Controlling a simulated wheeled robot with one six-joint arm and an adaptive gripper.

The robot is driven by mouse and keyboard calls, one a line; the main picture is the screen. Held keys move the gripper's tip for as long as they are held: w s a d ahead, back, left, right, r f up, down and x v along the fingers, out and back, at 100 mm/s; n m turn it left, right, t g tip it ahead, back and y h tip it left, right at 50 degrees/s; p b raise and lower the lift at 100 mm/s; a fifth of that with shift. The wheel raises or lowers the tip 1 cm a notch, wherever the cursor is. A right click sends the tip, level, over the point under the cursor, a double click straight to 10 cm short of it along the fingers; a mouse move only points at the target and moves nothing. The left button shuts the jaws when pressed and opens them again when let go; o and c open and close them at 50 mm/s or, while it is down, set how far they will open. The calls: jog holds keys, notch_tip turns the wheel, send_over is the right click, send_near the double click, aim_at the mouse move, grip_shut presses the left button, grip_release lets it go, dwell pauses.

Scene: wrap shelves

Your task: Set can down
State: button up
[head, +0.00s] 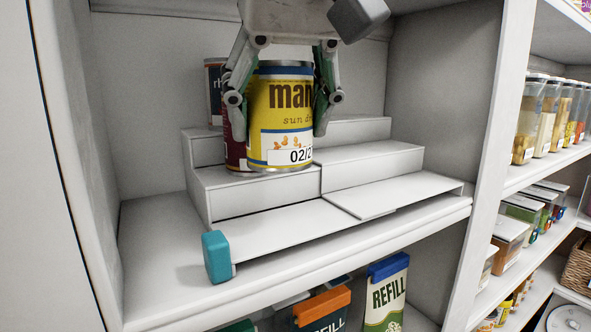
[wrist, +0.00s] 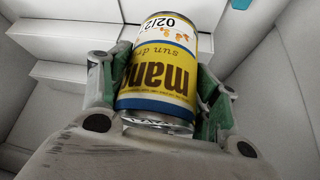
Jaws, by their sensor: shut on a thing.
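A yellow can (head: 284,115) with "man" lettering and blue bands stands upright between my gripper's fingers in the head view. My gripper (head: 282,100) is shut on it from above, one finger on each side. The can's bottom is at the middle step of the white stepped riser (head: 265,195); I cannot tell if it touches. The can also shows in the wrist view (wrist: 165,75), held between the green-padded fingers.
A dark red can (head: 235,150) stands just behind and left of the yellow can, partly hidden. Another can (head: 214,88) is on the top step behind. The riser's right half and front step are bare. A teal block (head: 216,257) sits at the riser's front left corner. Shelf walls close both sides.

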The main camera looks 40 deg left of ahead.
aim_at(279, 172)
jog(key=shift+d+f, duration=0.2)
jog(key=shift+f, duration=1)
jog(key=shift+a+f, duration=0.15)
jog(key=shift+f, duration=0.95)
jog(key=shift+a+f, duration=0.1)
jog(key=shift+f, duration=1)
jog(key=shift+f, duration=0.15)
jog(key=o, duration=1.3)
jog(key=shift+c, duration=0.2)
jog(key=v, duration=1.2)
